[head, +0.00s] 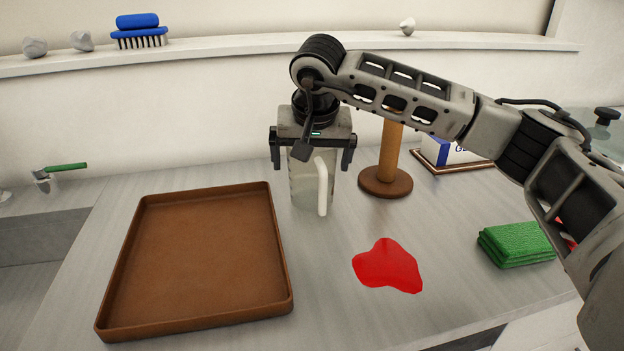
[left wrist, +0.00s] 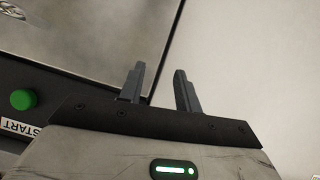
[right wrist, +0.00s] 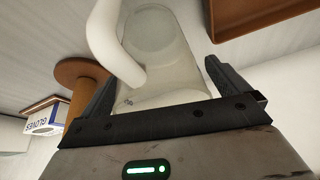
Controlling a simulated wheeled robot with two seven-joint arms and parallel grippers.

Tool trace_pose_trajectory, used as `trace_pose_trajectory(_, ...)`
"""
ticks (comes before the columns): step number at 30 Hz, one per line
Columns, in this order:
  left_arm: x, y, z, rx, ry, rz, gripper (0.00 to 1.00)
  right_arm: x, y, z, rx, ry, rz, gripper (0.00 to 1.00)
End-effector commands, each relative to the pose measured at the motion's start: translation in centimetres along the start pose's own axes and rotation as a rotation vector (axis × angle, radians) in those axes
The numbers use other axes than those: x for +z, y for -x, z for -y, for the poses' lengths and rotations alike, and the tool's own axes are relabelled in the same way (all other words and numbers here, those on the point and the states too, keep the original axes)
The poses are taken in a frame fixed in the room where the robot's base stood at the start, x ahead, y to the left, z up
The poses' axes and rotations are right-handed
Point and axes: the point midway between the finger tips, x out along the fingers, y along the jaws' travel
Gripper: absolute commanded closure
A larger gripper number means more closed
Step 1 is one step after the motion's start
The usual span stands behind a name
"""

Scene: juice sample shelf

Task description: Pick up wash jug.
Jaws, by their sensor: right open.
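The wash jug (head: 304,184) is a clear, pale jug with a white handle. It stands upright on the counter between the brown tray and the wooden post. My right gripper (head: 312,160) is above it, pointing down, with its fingers apart on either side of the jug's upper part. In the right wrist view the jug (right wrist: 160,65) lies between the two open fingers (right wrist: 165,90), with its handle toward the left. My left gripper (left wrist: 160,90) shows only in the left wrist view, open and empty, away from the jug.
A brown tray (head: 282,240) lies left of the jug. A wooden post (head: 388,165) on a round base stands close on its right. A red spill (head: 388,267) and a folded green cloth (head: 516,244) lie nearer. A gloves box (head: 452,152) is behind. A shelf (head: 230,44) runs along the wall.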

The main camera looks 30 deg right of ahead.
Motion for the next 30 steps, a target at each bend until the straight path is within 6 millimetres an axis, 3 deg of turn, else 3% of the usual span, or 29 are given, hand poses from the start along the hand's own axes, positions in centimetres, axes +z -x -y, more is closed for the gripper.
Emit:
trace_pose_trajectory(2,0.0,0.0,0.0,0.0,0.0,0.0,0.67,0.0,0.0,0.0,0.0,0.0,0.0,0.0)
trace_pose_trajectory(7,0.0,0.0,0.0,0.0,0.0,-0.001,0.67,0.0,0.1,0.0,0.0,0.0,0.0,0.47)
trace_pose_trajectory(9,0.0,0.0,0.0,0.001,0.0,-0.001,0.67,-0.1,0.1,0.0,-0.001,-0.001,-0.002,0.57)
trace_pose_trajectory(20,0.1,0.1,-0.1,0.001,0.002,0.003,0.67,-0.4,0.8,0.1,-0.002,-0.002,-0.003,0.57)
trace_pose_trajectory(26,0.3,0.3,-0.1,0.001,0.003,0.009,0.67,-1.4,3.2,0.2,-0.004,-0.003,-0.005,0.57)
trace_pose_trajectory(30,0.4,0.2,-0.1,0.001,0.003,0.008,0.67,-0.4,6.1,1.0,-0.005,0.002,-0.007,0.57)
